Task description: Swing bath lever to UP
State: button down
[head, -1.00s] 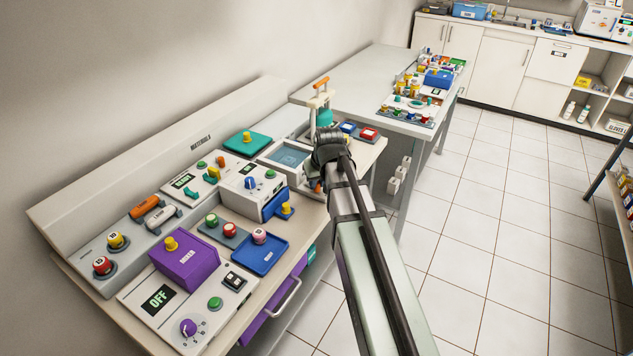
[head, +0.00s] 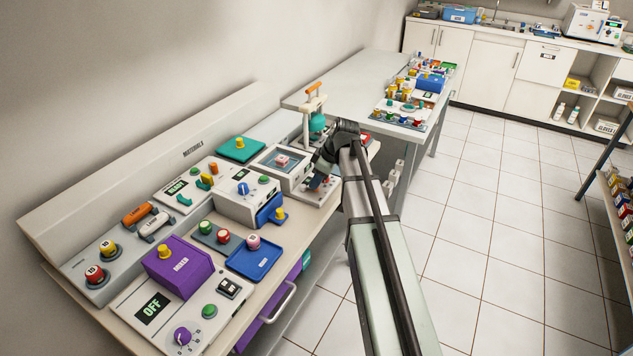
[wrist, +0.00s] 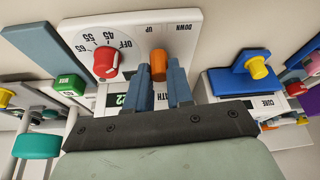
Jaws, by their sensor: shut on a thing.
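The bath (head: 283,166) is a white box with a square basin, in the middle of the head view. Its white front panel (wrist: 134,30) fills the top of the wrist view. The panel carries an orange lever (wrist: 158,62), a red knob (wrist: 106,62) with numbers and OFF, and the labels UP and DOWN. The lever lies nearer the UP label in the picture. My gripper (wrist: 160,78) is shut on the lever, with one blue-grey finger on each side. In the head view my wrist partly hides the panel. A small pink and white item (head: 283,160) shows in the basin.
A white unit with a blue tray and yellow knob (wrist: 256,68) stands close on the right in the wrist view. A green button (wrist: 66,86) is at left. A teal-and-white press with an orange handle (head: 314,90) stands behind the bath.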

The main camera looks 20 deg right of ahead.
jog(key=shift+w+d+n, duration=0.1)
jog(key=shift+w+n, duration=0.2)
jog(key=shift+n, duration=0.3)
jog(key=shift+g, duration=0.3)
jog(key=c, duration=1)
grip_release()
jog(key=shift+r, duration=0.1)
jog(key=v, duration=1.3)
jog(key=shift+d+r, duration=0.2)
jog(key=shift+r, duration=0.05)
